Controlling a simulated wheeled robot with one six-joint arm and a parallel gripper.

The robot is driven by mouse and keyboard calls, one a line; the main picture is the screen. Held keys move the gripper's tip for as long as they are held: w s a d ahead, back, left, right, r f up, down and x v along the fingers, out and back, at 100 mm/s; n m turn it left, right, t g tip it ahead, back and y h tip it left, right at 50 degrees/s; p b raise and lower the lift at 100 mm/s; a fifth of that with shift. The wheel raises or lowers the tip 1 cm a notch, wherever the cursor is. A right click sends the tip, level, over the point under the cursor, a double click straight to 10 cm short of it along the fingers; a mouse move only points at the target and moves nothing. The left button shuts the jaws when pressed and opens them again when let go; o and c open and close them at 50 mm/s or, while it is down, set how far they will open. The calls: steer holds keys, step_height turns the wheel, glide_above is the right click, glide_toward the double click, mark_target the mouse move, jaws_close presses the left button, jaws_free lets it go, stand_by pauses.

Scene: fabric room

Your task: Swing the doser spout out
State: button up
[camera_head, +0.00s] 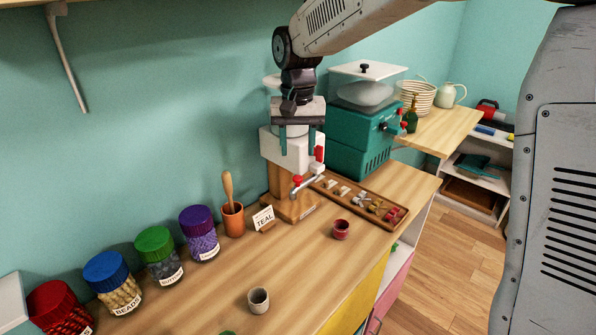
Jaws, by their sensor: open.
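The doser (270,148) is a white box on a wooden stand near the wall. A red part (319,154) sits on the doser's right side. My gripper (297,141) points down in front of the doser's upper part, its two teal fingers apart and nothing seen between them. It hides part of the doser. The fingertips appear above the spout, apart from it; whether they touch the box I cannot tell.
A tray (345,206) of small parts lies right of the doser, with a dark red cup (341,230) before it. A TEAL card (264,218), an orange pot (233,220) and several lidded jars line the left. A teal machine (357,140) stands behind. A grey cup (258,299) stands in front.

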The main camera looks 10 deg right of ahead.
mark_target(298, 177)
step_height(298, 177, down, 7)
steer(key=shift+f, duration=0.2)
steer(key=shift+c, duration=0.4)
jaws_close()
